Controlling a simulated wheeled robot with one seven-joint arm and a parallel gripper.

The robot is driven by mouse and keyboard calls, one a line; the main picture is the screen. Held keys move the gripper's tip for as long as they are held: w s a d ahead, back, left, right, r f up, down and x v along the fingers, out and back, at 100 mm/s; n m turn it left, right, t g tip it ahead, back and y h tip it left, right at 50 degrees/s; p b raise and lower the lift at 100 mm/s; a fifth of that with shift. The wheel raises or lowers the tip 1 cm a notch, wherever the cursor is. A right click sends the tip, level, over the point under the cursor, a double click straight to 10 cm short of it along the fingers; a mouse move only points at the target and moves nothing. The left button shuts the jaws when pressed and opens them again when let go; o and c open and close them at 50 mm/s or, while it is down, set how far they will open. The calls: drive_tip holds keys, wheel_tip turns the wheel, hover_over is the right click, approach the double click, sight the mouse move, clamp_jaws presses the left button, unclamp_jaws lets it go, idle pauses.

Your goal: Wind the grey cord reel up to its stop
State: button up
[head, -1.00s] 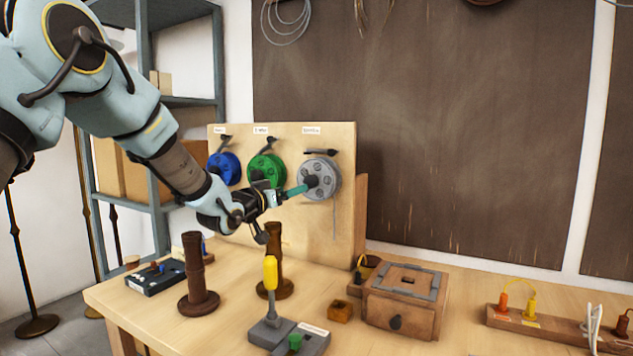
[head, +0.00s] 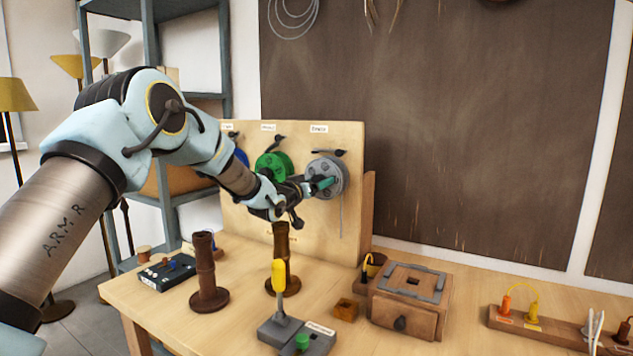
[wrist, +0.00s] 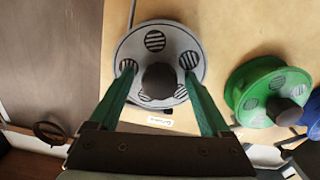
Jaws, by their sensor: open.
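The grey cord reel (head: 338,165) is mounted on the upright wooden board, rightmost of three reels. In the wrist view the grey reel (wrist: 155,40) shows round striped holes and a dark central knob (wrist: 160,81). A thin grey cord (head: 341,215) hangs below it. My gripper (head: 326,183) is at the reel's face, and its teal fingers hide the knob in the head view. In the wrist view my gripper (wrist: 160,75) is open, one finger on each side of the knob. I cannot tell whether the fingers touch it.
The green reel (head: 272,164) and partly hidden blue reel (head: 241,158) are beside it. A dark lever (head: 330,152) sits above the grey reel. Below stand brown posts (head: 205,270), a yellow-handled lever (head: 279,277) and a wooden box (head: 405,312). The table's middle front is crowded.

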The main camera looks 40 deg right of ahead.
clamp_jaws()
idle(0.6)
